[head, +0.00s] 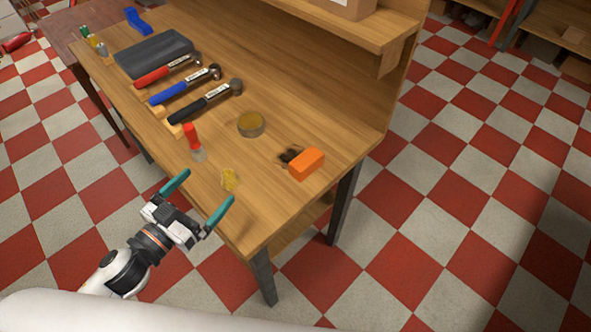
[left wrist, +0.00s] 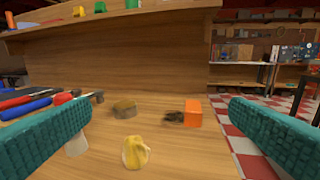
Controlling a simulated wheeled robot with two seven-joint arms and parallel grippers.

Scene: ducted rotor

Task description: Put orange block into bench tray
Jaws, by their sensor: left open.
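The orange block (head: 306,164) lies on the wooden bench near its right end, and shows right of centre in the left wrist view (left wrist: 193,113). A dark grey tray (head: 154,52), which I take to be the bench tray, lies at the bench's far left end. My left gripper (head: 209,185) is open and empty, at the bench's near edge. Its teal fingers are spread wide and point over the bench, apart from the block. In the left wrist view, the block stands beyond the fingers, between them (left wrist: 160,106). My right gripper is out of view.
Hammers with red, blue and black handles (head: 185,92) lie between tray and block. A round tin (head: 250,124), a red-topped bottle (head: 193,142) and a yellow lump (head: 229,179) stand nearer. A small dark thing (head: 288,155) is beside the block. A shelf (head: 350,22) overhangs the back.

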